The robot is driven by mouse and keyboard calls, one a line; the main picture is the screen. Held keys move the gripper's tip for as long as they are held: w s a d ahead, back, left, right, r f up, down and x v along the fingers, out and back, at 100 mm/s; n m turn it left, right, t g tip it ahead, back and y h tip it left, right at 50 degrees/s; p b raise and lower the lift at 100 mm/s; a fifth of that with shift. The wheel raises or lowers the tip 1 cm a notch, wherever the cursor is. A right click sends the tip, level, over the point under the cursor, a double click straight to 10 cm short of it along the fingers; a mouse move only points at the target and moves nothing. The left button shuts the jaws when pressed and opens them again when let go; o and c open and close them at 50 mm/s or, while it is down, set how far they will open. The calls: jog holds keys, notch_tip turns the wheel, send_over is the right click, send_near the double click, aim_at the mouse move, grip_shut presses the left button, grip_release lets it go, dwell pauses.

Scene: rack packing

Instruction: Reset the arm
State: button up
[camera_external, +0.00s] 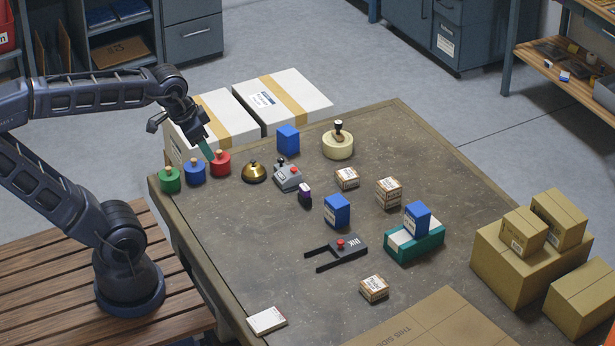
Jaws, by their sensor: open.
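My arm (95,95) reaches from the left over the far left corner of the table. My gripper (207,148) points down and to the right, just above and left of a red pot (220,163) with a tan knob. A teal piece shows at the gripper's end; I cannot tell whether it is part of the gripper or touches the red pot. The jaws are open. A blue pot (195,172) and a green pot (169,181) stand to the left in a row.
A brass bell (254,173), a grey device (287,177), several blue boxes (337,211) and small cartons (374,288) stand on the table. A black forked tool (337,252) lies mid-table. White boxes (283,98) stand behind; brown cartons (527,262) at right. The front left tabletop is mostly clear.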

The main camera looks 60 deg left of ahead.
jog(key=shift+s+d+f+n, duration=0.15)
jog(key=shift+s+n, duration=0.25)
jog(key=shift+s, duration=0.55)
dwell(0.7)
